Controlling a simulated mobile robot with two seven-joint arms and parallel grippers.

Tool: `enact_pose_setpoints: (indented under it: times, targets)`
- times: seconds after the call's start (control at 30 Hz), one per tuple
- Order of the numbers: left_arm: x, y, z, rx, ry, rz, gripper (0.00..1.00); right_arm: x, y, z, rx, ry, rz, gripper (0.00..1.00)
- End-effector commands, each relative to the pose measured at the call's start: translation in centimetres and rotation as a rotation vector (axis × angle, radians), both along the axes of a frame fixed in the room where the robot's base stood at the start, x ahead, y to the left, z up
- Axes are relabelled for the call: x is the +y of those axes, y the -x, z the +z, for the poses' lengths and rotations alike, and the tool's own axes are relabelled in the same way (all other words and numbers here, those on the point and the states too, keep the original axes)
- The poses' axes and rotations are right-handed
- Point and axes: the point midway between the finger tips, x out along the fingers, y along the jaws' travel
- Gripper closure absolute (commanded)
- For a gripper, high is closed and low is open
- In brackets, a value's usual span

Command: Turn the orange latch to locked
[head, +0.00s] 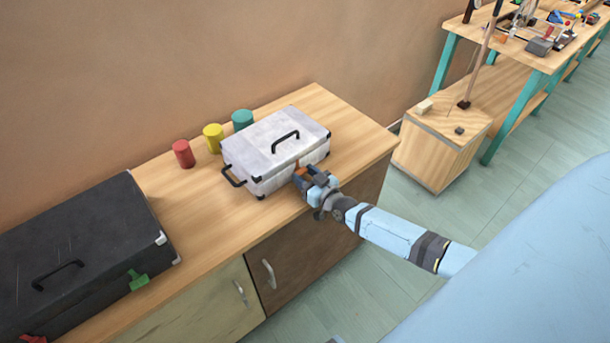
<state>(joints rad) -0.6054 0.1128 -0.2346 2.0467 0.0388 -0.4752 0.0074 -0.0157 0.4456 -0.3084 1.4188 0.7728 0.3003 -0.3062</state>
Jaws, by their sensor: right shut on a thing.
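A white case (264,145) with black handles and dark corners lies closed on the wooden cabinet top. The orange latch (299,166) is on its front side, near the right end, and only a small part of it shows. My right gripper (303,173) is at the case's front, shut on the orange latch, with its fingers covering most of it. The latch's exact angle is hidden. My left gripper is not in view.
A black case (75,250) with a green latch (138,280) and a red latch (33,339) lies at the left. Red (183,154), yellow (213,138) and teal (242,119) cylinders stand behind the white case. A workbench (560,60) with tools and a wooden box (440,150) are at the right.

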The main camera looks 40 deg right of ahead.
Motion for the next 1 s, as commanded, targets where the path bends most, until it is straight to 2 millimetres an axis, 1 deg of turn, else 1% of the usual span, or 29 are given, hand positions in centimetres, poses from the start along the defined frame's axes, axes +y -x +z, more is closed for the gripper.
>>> enact_pose_setpoints:
  times: [0.07,0.1,0.2,0.47,0.57,0.67,0.77,1.0]
  targets:
    - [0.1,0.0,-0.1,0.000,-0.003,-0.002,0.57,0.0,0.0,0.0,0.000,-0.002,0.000,0.77]
    - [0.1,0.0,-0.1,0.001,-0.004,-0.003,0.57,0.0,0.0,0.0,0.000,-0.002,0.000,0.49]
    - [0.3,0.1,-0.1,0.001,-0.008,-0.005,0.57,0.0,0.0,0.0,0.000,-0.001,0.000,0.28]
    - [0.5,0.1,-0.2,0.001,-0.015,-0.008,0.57,0.0,0.1,0.0,0.000,0.000,0.000,0.28]
    - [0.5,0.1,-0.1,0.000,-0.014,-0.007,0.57,0.0,0.5,0.0,0.001,0.000,0.000,0.28]
    - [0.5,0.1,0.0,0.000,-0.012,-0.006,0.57,-0.2,1.8,-0.1,0.003,0.000,0.000,0.28]
    - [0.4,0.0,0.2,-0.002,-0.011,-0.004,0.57,-0.4,3.8,-0.1,0.004,0.001,0.000,0.28]
    - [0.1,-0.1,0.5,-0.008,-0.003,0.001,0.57,-1.1,9.4,-0.1,0.004,0.000,0.000,0.28]
